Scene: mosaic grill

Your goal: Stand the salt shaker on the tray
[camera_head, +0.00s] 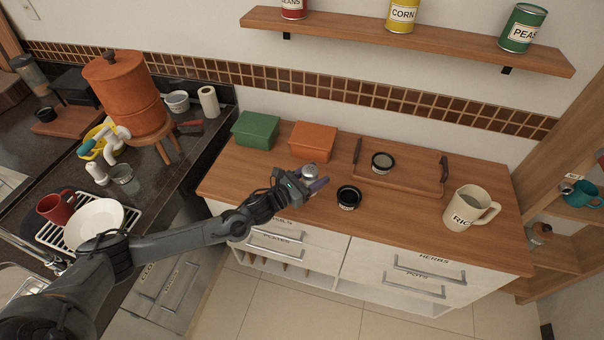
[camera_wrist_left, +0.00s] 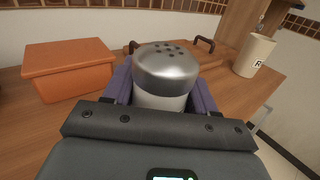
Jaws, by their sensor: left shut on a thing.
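The salt shaker (camera_wrist_left: 166,70) has a domed metal cap with holes and a pale body, and it looks upright in the left wrist view. My left gripper (camera_head: 304,184) is shut on it, with a purple finger on each side. In the head view the shaker (camera_head: 310,171) shows small between the fingers, over the wooden counter. The tray (camera_head: 412,178) is a flat wooden board with two dark handles, to the right of the gripper. A dark-lidded round jar (camera_head: 383,162) stands on its left part. The shaker's base is hidden. My right gripper is not in view.
A second dark-lidded jar (camera_head: 348,197) stands on the counter between gripper and tray. An orange box (camera_head: 312,142) and a green box (camera_head: 256,131) stand behind the gripper. A cream RICE pitcher (camera_head: 469,208) stands right of the tray. The tray's middle and right are bare.

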